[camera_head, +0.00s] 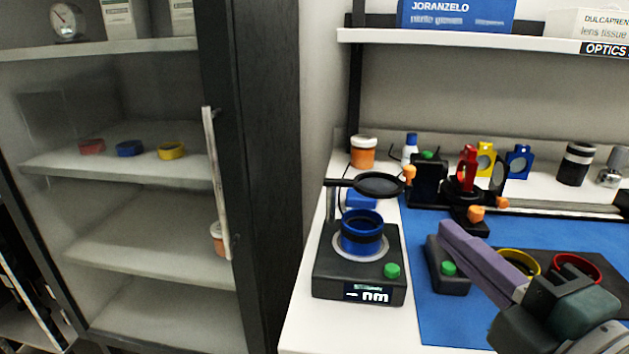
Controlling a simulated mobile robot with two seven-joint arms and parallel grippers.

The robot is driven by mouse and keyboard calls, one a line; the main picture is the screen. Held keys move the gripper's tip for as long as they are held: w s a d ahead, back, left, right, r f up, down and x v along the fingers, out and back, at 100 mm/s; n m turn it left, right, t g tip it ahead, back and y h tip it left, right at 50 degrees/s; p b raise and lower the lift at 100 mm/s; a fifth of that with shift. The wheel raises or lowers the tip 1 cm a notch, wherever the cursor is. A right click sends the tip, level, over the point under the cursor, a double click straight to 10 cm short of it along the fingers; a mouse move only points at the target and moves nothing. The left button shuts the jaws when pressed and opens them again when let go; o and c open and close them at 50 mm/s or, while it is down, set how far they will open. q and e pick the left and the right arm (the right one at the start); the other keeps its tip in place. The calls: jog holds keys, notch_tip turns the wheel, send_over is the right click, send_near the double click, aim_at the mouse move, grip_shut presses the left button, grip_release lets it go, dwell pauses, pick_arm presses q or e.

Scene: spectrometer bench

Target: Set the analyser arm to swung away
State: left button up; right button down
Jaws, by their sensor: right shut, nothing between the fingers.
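The spectrometer (330,272) is a black box with a display reading "nm" and a green knob. A blue ring-shaped holder (362,236) sits on its round light plate. The analyser arm (380,185) is a dark round disc on a thin bar from a post at the back left, with an orange knob at its right end. The disc shows above the blue holder and slightly to its right; I cannot tell whether it is directly over it. My right gripper (446,230) is shut and empty, its purple fingers pointing up-left, right of the spectrometer and apart from the arm. My left gripper is not in view.
A small black box with a green button (450,282) stands beside the fingers. A black rail (560,208) carries several mounts behind. Yellow (518,261) and red (577,268) rings lie on a dark tray on the blue mat (432,328). A glass-doored cabinet stands left.

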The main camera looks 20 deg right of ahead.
jog(key=w, duration=0.6)
jog(key=w+d, duration=0.1)
jog(key=w, duration=0.1)
jog(key=shift+w+r, duration=0.1)
jog(key=shift+w, duration=0.3)
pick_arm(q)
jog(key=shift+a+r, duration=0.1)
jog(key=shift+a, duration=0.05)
pick_arm(e)
jog(key=shift+w+d, duration=1.3)
jog(key=shift+d, duration=0.25)
